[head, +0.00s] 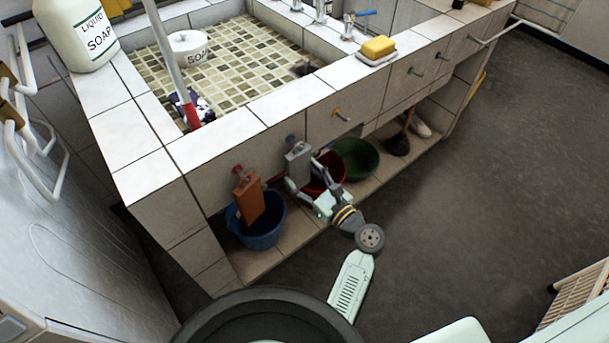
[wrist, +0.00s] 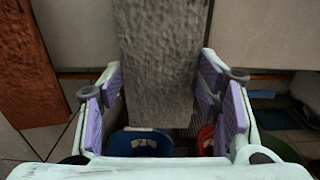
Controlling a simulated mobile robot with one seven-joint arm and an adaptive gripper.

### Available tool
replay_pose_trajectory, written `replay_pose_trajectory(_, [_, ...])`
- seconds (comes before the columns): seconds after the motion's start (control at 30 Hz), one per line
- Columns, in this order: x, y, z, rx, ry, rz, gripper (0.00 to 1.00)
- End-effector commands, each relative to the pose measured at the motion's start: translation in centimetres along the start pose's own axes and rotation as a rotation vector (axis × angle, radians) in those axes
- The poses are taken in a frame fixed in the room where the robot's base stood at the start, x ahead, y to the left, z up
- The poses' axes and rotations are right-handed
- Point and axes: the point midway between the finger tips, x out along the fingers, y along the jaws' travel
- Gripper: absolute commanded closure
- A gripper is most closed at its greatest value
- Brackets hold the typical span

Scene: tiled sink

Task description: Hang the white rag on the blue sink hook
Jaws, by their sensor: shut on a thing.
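The white rag, which looks light grey (head: 298,158), is upright against the tiled sink front, just below the blue hook (head: 290,138). I cannot tell whether its top loop is on the hook. My gripper (head: 300,174) is shut on the lower part of the rag. In the wrist view the rag (wrist: 162,45) hangs between the two purple-padded fingers of my gripper (wrist: 160,88). The hook is out of the wrist view.
An orange rag (head: 249,202) hangs from a red hook (head: 238,169) on the left. A yellow hook (head: 341,116) is bare on the right. A blue bucket (head: 262,235), a red bucket (head: 328,172) and a green basin (head: 358,158) stand on the low shelf.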

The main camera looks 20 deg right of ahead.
Motion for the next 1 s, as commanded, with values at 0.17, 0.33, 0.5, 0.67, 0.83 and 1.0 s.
replay_pose_trajectory(0.17, [0.00,0.00,0.03,-0.001,0.000,0.000,0.70])
replay_pose_trajectory(0.33, [-0.01,0.00,0.03,-0.001,0.000,0.000,0.36])
replay_pose_trajectory(0.5, [-0.01,-0.01,0.03,-0.001,0.000,0.000,0.24])
replay_pose_trajectory(0.67, [-0.01,0.00,0.02,0.000,0.000,0.000,0.19])
replay_pose_trajectory(0.83, [-0.02,0.00,-0.01,0.000,0.000,0.000,0.19])
replay_pose_trajectory(1.0, [-0.84,-0.05,-0.02,0.000,0.001,-0.002,0.19])
